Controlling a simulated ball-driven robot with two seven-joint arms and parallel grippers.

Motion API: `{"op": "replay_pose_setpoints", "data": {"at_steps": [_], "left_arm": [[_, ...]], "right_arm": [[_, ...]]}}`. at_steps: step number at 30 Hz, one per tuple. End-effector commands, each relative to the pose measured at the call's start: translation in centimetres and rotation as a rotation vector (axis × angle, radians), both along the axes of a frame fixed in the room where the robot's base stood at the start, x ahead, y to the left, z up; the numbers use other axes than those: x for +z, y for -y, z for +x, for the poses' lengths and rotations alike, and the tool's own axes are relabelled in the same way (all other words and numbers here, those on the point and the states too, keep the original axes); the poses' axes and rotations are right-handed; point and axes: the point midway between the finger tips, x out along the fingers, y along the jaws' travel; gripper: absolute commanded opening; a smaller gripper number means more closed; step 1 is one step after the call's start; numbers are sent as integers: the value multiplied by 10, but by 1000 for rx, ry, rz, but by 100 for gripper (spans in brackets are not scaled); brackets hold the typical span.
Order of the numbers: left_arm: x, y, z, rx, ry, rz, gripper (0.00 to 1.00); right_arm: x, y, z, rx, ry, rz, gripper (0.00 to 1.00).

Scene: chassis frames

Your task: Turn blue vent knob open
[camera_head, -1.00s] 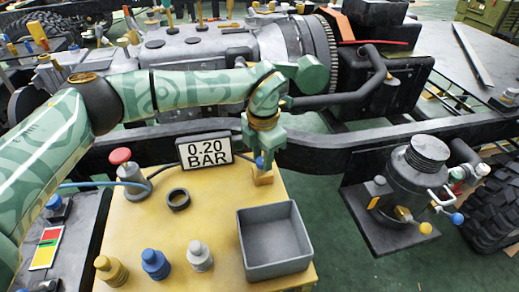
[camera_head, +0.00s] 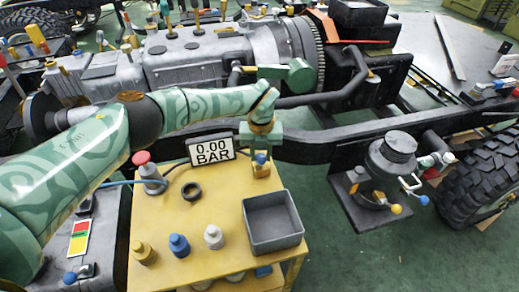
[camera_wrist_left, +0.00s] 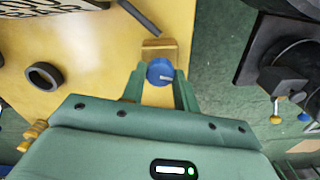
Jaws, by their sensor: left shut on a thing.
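The blue vent knob (camera_wrist_left: 160,71) sits on a small yellow block (camera_wrist_left: 160,46) at the edge of the yellow cart top. My left gripper (camera_wrist_left: 160,88) is shut on the knob, one green finger on each side, with a pale mark line visible on its face. In the head view the blue knob (camera_head: 261,158) shows just below my left gripper (camera_head: 260,148), which points down over it. My right gripper is not in view.
The yellow cart (camera_head: 200,262) carries a grey open bin (camera_head: 273,222), a black ring (camera_head: 192,191), a red-topped valve (camera_head: 148,172) and yellow, blue and white capped pieces. A dark chassis rail (camera_head: 330,148) runs behind. A black canister (camera_head: 390,165) stands at right.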

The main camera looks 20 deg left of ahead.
Motion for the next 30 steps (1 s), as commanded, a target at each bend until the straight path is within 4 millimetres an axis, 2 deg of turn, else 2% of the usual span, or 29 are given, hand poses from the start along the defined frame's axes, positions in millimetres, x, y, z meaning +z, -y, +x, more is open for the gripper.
{"op": "replay_pose_setpoints", "data": {"at_steps": [1, 12, 30], "left_arm": [[5, 0, 1, 35, 5, 1, 7], [2, -1, 1, 227, 4, 1, 7], [1, 0, 1, 275, 3, 0, 7]], "right_arm": [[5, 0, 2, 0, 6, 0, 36], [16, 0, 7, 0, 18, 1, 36], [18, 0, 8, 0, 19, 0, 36]]}}
